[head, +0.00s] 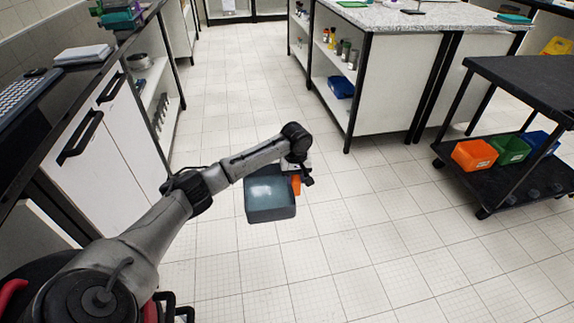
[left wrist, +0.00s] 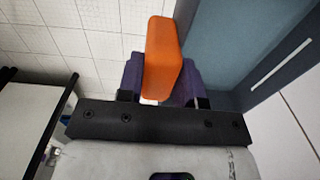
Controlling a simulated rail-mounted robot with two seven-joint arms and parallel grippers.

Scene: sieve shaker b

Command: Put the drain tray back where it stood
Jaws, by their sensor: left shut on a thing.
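My left gripper (head: 297,176) is shut on the orange handle (left wrist: 163,58) of the drain tray (head: 268,195). The tray is a blue-grey box with a lighter inside. It hangs over the aisle floor at the end of my left arm, apart from any bench. In the left wrist view the purple fingers of the gripper (left wrist: 160,82) sit on both sides of the orange handle, and the tray (left wrist: 235,40) runs off the top right. My right gripper is not in view.
A dark-topped bench with white cupboards (head: 95,180) lies left. A stone-topped island (head: 400,85) with open shelves stands at the back right. A black cart (head: 520,75) with orange, green and blue bins stands right. The tiled floor (head: 370,235) between is clear.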

